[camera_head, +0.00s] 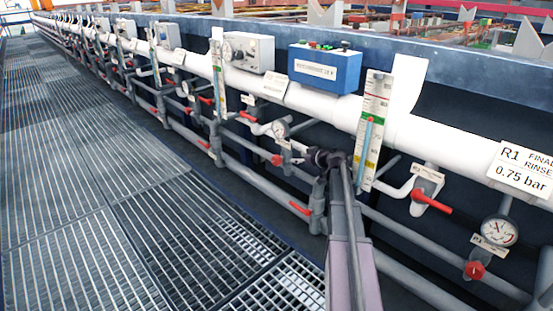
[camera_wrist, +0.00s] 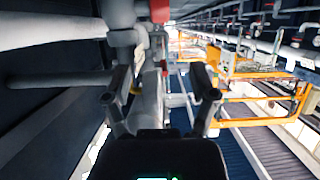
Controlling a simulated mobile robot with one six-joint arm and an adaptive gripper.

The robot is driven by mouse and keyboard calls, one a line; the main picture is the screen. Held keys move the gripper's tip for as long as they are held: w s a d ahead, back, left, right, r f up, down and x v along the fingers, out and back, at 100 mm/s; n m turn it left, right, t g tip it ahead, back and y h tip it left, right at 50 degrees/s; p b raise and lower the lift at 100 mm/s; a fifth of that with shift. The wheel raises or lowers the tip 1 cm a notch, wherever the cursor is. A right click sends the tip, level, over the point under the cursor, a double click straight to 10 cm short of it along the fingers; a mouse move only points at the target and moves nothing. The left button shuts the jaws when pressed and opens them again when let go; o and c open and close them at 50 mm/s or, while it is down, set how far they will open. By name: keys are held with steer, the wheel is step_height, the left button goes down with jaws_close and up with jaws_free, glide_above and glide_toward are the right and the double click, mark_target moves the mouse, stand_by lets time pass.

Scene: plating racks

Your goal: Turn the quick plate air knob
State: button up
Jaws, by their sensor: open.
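Several red knobs and lever handles sit on the grey pipework along the rack. I cannot read which one is labelled quick plate air. In the head view, a red knob (camera_head: 475,270) sits below a round gauge (camera_head: 499,231) at the lower right. Another red knob (camera_head: 277,160) sits just left of my gripper (camera_head: 328,158), near a second gauge (camera_head: 280,129). My gripper is at the end of the raised arm, in front of the pipes. In the wrist view my gripper (camera_wrist: 161,88) is open, with grey pipework beyond its fingers and a red part (camera_wrist: 160,11) at the top.
A thick white pipe (camera_head: 460,142) runs along the rack, with a blue control box (camera_head: 325,68) above it. A flow tube scale (camera_head: 373,125) stands just right of my gripper. Red levers (camera_head: 431,202) stick out nearby. The grating walkway (camera_head: 120,190) at left is clear.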

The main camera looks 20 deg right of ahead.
mark_target(278, 157)
steer(key=b+x, duration=0.4)
steer(key=x, duration=0.8)
steer(key=shift+f+b, duration=0.2)
steer(key=shift+b, duration=0.15)
steer(key=shift+x, duration=0.85)
steer(key=shift+r, duration=0.1)
steer(key=shift+b, duration=0.35)
jaws_close()
